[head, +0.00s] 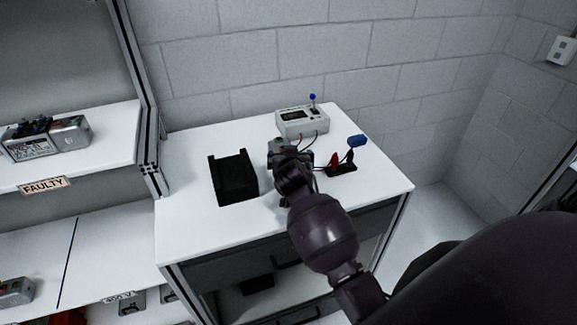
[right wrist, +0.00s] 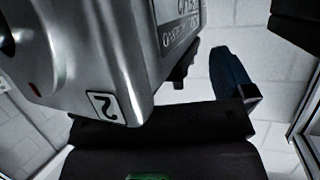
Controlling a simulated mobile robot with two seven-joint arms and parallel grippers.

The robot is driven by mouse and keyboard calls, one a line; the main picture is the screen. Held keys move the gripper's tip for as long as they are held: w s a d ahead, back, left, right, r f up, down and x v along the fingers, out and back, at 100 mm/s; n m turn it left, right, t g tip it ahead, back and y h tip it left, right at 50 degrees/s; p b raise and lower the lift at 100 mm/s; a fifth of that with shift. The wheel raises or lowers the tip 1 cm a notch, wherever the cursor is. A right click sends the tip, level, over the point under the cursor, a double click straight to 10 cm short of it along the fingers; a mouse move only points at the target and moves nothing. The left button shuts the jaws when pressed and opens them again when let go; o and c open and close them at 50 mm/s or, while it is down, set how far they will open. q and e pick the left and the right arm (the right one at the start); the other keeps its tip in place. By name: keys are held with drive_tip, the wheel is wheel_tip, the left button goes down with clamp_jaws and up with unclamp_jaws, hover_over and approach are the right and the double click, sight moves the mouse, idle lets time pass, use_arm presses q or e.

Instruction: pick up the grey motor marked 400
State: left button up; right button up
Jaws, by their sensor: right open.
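My right arm comes in from the lower right in the head view, and its gripper (head: 281,154) is over the white table. A grey metal motor (right wrist: 95,60) is close up in the right wrist view, with a dark label and a small square mark like a 2. In the head view a small grey part of it (head: 276,145) shows by the gripper, mostly hidden. My right gripper is open; whether its fingers surround the motor cannot be told. No 400 is readable on this motor. My left gripper is not in view.
A black cradle (head: 233,178) stands left of the gripper on the table (head: 190,222). A motor (head: 70,133) sits on the shelf marked FAULTY.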

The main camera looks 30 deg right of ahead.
drive_tip(key=shift+x, duration=0.8)
drive_tip(key=shift+s, duration=0.15)
drive_tip(key=c, duration=1.8)
